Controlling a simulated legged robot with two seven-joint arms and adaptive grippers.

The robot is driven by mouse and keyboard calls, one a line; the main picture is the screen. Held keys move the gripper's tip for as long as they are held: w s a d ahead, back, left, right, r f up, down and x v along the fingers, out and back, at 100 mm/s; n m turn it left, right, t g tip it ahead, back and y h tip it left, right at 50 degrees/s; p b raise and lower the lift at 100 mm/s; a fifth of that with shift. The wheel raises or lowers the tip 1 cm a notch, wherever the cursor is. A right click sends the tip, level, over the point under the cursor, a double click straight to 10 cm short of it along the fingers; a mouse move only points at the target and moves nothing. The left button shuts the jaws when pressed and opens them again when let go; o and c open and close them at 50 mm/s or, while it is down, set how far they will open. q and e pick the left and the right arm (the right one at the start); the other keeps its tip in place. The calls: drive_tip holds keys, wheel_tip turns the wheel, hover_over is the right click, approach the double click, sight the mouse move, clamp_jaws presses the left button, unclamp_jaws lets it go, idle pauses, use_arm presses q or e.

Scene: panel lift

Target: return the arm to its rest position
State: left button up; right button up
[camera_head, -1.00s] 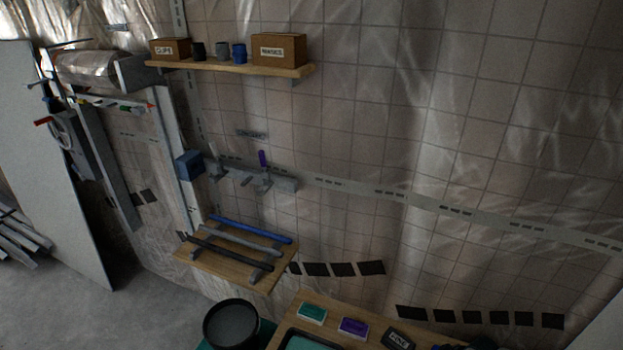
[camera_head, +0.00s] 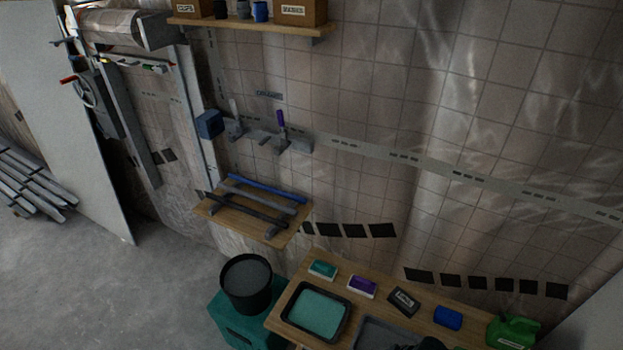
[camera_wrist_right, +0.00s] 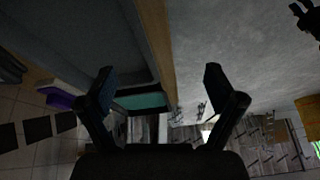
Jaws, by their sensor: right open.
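My right gripper (camera_wrist_right: 160,92) shows in the right wrist view with its two dark fingers spread apart and nothing between them. The wooden bench edge and a dark tray with teal content lie beyond the fingers. In the head view a dark shape (camera_head: 430,343) at the bottom edge, over the bench's grey tray, looks like part of my right gripper. A dark claw-like shape (camera_wrist_right: 306,18) at the upper right of the wrist view may be my left gripper; its fingers are unclear. No left arm shows in the head view.
The wooden bench (camera_head: 275,322) holds a teal tray (camera_head: 318,312), a grey tray (camera_head: 375,335), small boxes and a green jug (camera_head: 512,332). A black bucket (camera_head: 246,284) stands on a teal box left of it. Open floor lies further left.

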drive_tip(key=s+a+r+m+t, duration=0.15)
drive_tip(key=s+a, duration=0.35)
drive_tip(key=a, duration=0.5)
drive_tip(key=s+d+r+m+h, duration=0.2)
drive_tip(key=s+d+m+h, duration=0.2)
drive_tip(key=s+d+m, duration=0.35)
drive_tip(key=s+f+g, duration=0.2)
drive_tip(key=s+f, duration=0.1)
drive_tip(key=f, duration=2.3)
drive_tip(key=s+d+f, duration=0.3)
drive_tip(key=s+f, duration=1.2)
drive_tip(key=s, duration=0.2)
drive_tip(key=shift+s+d+f+n+g, duration=0.15)
drive_tip(key=shift+s+f+n+g, duration=0.05)
drive_tip(key=shift+n+g, duration=0.25)
